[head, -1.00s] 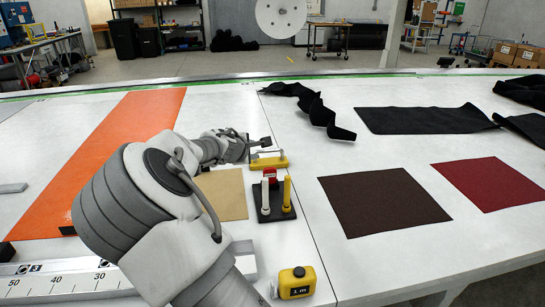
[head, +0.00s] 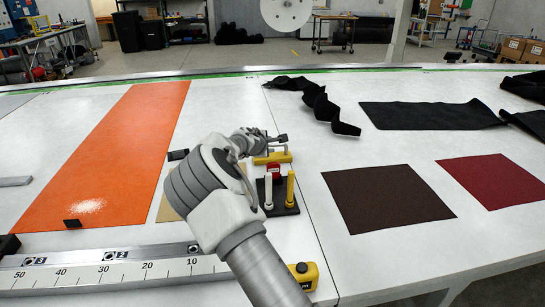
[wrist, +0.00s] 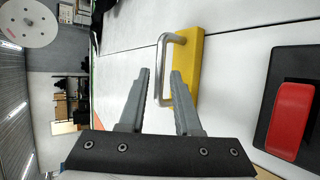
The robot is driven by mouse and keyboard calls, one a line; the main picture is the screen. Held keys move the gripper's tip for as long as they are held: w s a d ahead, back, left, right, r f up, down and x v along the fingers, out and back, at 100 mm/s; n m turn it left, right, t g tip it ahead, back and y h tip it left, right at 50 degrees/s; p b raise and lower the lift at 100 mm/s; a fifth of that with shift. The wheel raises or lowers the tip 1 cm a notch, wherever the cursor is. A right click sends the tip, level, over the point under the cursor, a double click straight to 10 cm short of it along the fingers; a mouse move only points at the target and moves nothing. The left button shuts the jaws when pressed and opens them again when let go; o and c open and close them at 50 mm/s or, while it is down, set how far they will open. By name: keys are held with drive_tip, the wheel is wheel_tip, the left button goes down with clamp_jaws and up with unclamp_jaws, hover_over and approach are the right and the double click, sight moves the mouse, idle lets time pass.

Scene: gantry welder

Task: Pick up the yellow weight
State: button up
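The yellow weight (head: 285,158) is a low yellow block with a metal bar handle, lying on the white table just behind a small dark stand. In the wrist view the weight (wrist: 188,62) is ahead of my gripper (wrist: 160,74), its silver handle upright in the picture. My gripper (head: 277,141) is open and empty, with a clear gap between its two grey fingers. The handle shows between the fingertips in the wrist view; I cannot tell whether it is inside the gap or just beyond it. My arm hides part of the table nearby.
A dark stand (head: 279,207) with pale and yellow posts and a red block is just in front of the weight. A yellow tape measure (head: 306,274) and a long ruler (head: 120,270) lie nearer. Brown fabric (head: 387,198) lies flat to the right.

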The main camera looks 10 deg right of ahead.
sight(274, 145)
drive_tip(key=shift+x, duration=2.65)
drive_tip(key=shift+c, duration=0.3)
clamp_jaws()
drive_tip(key=shift+r, duration=0.2)
